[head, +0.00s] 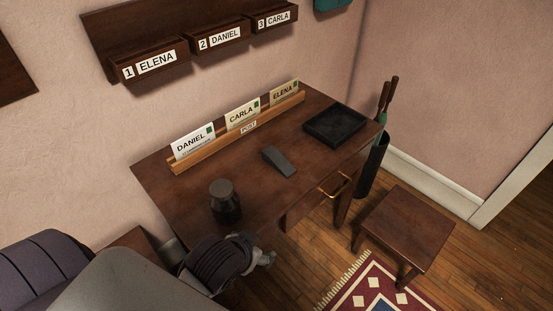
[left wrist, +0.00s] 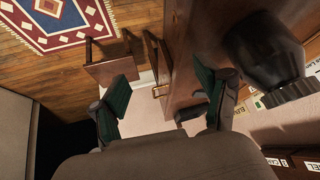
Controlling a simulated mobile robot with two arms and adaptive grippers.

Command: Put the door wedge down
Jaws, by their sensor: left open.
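The dark grey door wedge (head: 279,160) lies on the brown desk (head: 240,205), near the middle of its top, in front of the letter rack. In the left wrist view a small grey block that appears to be the wedge (left wrist: 188,113) shows past the fingers. My left gripper (head: 265,258) is at the desk's near edge, apart from the wedge. In the left wrist view its green-padded fingers (left wrist: 160,80) are spread with nothing between them. My right gripper is not in view.
A dark jar (head: 225,203) stands on the desk close to my left gripper. A wooden rack (head: 190,161) holds named cards at the back. A black tray (head: 335,124) is at the right end. A stool (head: 405,228) and umbrella stand (head: 372,165) are beside the desk.

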